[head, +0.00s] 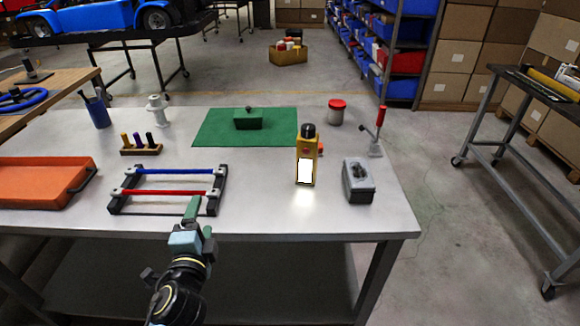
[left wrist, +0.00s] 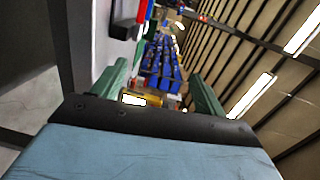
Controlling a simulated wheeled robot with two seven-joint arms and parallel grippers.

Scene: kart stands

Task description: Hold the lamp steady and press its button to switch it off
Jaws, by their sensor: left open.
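The lamp (head: 307,148) is a yellow upright block with a black knob on top and a bright white lit panel on its front. It stands on the grey table, and light spills onto the tabletop before it. A small orange-red part, perhaps its button, shows at its right side (head: 321,147). My left gripper (head: 193,207) is open and empty at the table's front edge, left of the lamp and apart from it. In the left wrist view the lamp (left wrist: 155,100) shows small beyond the green fingers of my left gripper (left wrist: 160,92). My right gripper is not in view.
A rack with blue and red bars (head: 168,192) stands close behind my left gripper. A grey box (head: 358,187) stands right of the lamp. A green mat (head: 215,127) lies behind it. An orange tray (head: 35,185) is at far left. The tabletop between rack and lamp is clear.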

